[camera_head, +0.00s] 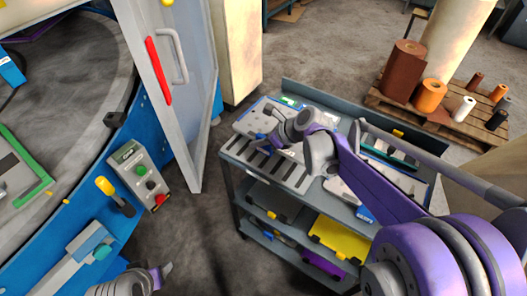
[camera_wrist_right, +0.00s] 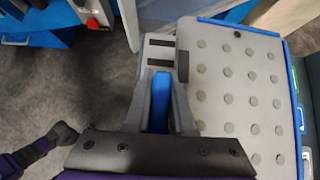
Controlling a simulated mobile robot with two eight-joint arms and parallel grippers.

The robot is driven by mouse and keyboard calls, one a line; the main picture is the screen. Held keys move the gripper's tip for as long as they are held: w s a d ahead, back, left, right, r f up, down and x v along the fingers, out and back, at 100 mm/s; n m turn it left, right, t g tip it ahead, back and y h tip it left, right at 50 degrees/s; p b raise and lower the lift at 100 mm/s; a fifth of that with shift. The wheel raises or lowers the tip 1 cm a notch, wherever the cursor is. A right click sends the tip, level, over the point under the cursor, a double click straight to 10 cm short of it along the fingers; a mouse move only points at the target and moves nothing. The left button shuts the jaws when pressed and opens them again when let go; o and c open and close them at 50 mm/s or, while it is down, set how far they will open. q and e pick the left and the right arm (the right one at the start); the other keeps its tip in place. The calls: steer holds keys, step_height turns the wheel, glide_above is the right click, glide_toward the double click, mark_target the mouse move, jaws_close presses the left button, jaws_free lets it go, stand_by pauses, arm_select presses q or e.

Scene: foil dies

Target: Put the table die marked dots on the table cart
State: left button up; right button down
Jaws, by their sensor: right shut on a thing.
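The die marked dots (camera_wrist_right: 235,85) is a light grey plate with rows of round dots and blue edges, seen large in the right wrist view. In the head view a light grey plate (camera_head: 252,122) shows at the cart's far left corner, partly behind my right gripper (camera_head: 266,138). In the wrist view my right gripper (camera_wrist_right: 161,95) is shut on a blue handle (camera_wrist_right: 161,103) beside the dotted plate. I cannot tell whether the die rests on the table cart (camera_head: 230,160) or hangs just above it. My left gripper (camera_head: 163,272) is low in the head view, away from the cart; its jaws are unclear.
Other dies lie on the cart's right side, and its lower shelves hold a yellow piece (camera_head: 340,238) and others. A press with an open door (camera_head: 180,90) and a control box (camera_head: 140,175) stand left. A pallet with foil rolls (camera_head: 430,95) is behind. Floor is clear between.

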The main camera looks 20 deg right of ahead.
mark_target(262, 152)
steer(key=shift+f, duration=2.75)
steer(key=c, duration=0.8)
jaws_free()
steer(key=shift+s+d+r, duration=0.1)
steer(key=v, duration=1.1)
steer(key=s+a+f+n+h, duration=0.1)
steer(key=s+f+n+h, duration=0.1)
steer(key=s+n, duration=0.4)
steer(key=s+a+f+n+g+h, duration=0.1)
steer(key=s+f+n, duration=0.1)
steer(key=s+n, duration=0.5)
steer(key=s+a+f+n+h, duration=0.2)
steer(key=s+n, duration=0.5)
steer(key=n, duration=0.8)
steer(key=shift+s+f+g+h, duration=0.1)
steer(key=shift+f+g+h, duration=0.2)
steer(key=shift+f+g, duration=0.15)
